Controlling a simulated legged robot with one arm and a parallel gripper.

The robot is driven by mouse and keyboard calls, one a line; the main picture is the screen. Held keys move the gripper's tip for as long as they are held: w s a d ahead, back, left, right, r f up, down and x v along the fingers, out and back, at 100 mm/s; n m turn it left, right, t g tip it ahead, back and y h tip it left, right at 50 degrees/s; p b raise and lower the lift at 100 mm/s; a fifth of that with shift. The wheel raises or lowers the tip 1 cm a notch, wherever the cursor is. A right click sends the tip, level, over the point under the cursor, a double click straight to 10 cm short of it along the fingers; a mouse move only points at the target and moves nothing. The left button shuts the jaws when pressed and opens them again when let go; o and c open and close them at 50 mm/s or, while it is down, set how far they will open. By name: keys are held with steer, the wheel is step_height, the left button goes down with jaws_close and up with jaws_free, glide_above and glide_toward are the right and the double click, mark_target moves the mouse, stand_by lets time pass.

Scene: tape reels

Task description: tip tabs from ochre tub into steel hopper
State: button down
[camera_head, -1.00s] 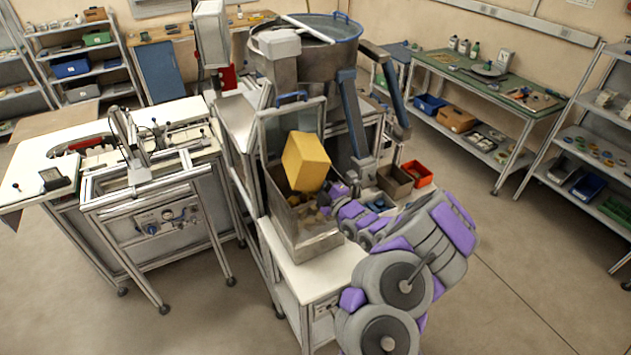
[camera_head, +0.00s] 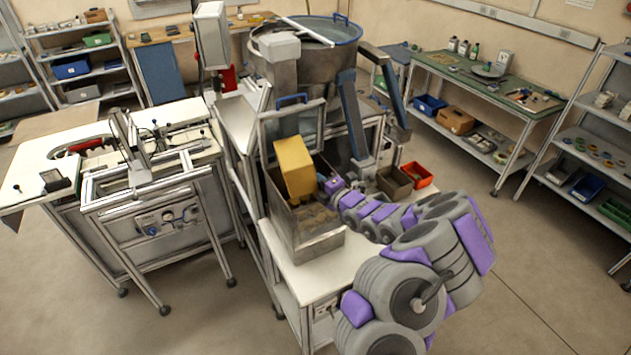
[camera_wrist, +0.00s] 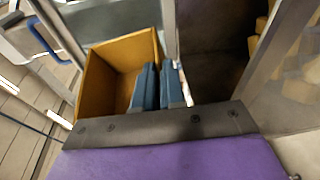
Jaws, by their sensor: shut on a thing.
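The ochre tub (camera_head: 294,168) is tipped on its side above the steel hopper (camera_head: 318,245), over the hopper's back part. In the wrist view the tub (camera_wrist: 105,72) shows its inside, which looks empty where I can see it. My gripper (camera_wrist: 160,85) is shut on the tub's wall, with blue-grey fingers at its right side. In the head view my gripper (camera_head: 330,186) is at the tub's lower right and partly hidden. Tan tabs (camera_head: 318,216) lie inside the hopper, and some tabs (camera_wrist: 300,55) show at the right of the wrist view.
A raised clear guard with a blue handle (camera_head: 292,99) stands behind the tub. A large round bowl (camera_head: 305,42) with blue legs is beyond it. A brown bin (camera_head: 394,183) and a red bin (camera_head: 416,174) sit right of the hopper. The white tabletop (camera_head: 300,280) in front is bare.

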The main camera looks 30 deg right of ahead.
steer(key=n+g+b, duration=0.1)
steer(key=n+b, duration=0.1)
steer(key=b, duration=0.1)
steer(key=n+h+b, duration=0.1)
steer(key=n+b, duration=0.1)
steer(key=b, duration=0.1)
steer(key=shift+w+r+n+g+h, duration=0.1)
steer(key=shift+r+n+g+h, duration=0.2)
steer(key=shift+r+g, duration=0.1)
steer(key=n+b, duration=0.1)
steer(key=b, duration=0.4)
steer(key=shift+r+g+h+b, duration=0.2)
steer(key=shift+g+h+b, duration=0.1)
steer(key=shift+b, duration=0.1)
steer(key=b, duration=0.2)
steer(key=shift+r+n+b, duration=0.15)
steer(key=shift+n+b, duration=0.2)
steer(key=shift+n, duration=0.05)
step_height(320, 180, up, 2)
steer(key=n+h+b, duration=0.2)
steer(key=b, duration=0.3)
steer(key=n+g+h+b, duration=0.1)
steer(key=n+b, duration=0.2)
steer(key=b, duration=0.1)
steer(key=shift+a+n+h+b, duration=0.15)
steer(key=shift+n+h+b, duration=0.15)
steer(key=shift+h+b, duration=0.1)
steer(key=shift+r, duration=0.1)
